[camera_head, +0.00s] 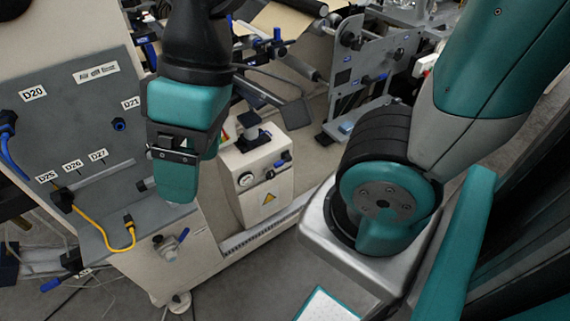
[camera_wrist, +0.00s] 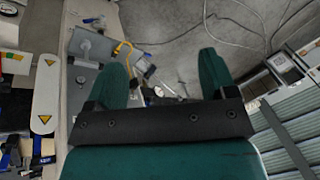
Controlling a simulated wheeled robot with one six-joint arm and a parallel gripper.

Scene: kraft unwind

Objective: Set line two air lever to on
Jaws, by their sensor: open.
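A small valve with a blue lever (camera_head: 171,246) sits on the front of the pale cabinet, below the yellow cable. Its handle slants up to the right. A second blue lever (camera_head: 283,160) is on the white box with a round gauge. No line number is readable at either, so I cannot tell which is line two. My gripper (camera_head: 178,196) points down in front of the grey panel, above the valve and apart from it. In the wrist view my gripper (camera_wrist: 160,65) has its two teal fingers spread with nothing held; small fittings show between and beyond them.
The grey panel (camera_head: 90,130) carries labels D20, D21, D25, D26 and D27. A yellow cable (camera_head: 100,232) loops from it to a connector on the ledge. Rollers and brackets stand behind. Open floor (camera_head: 235,290) lies in front of the cabinet.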

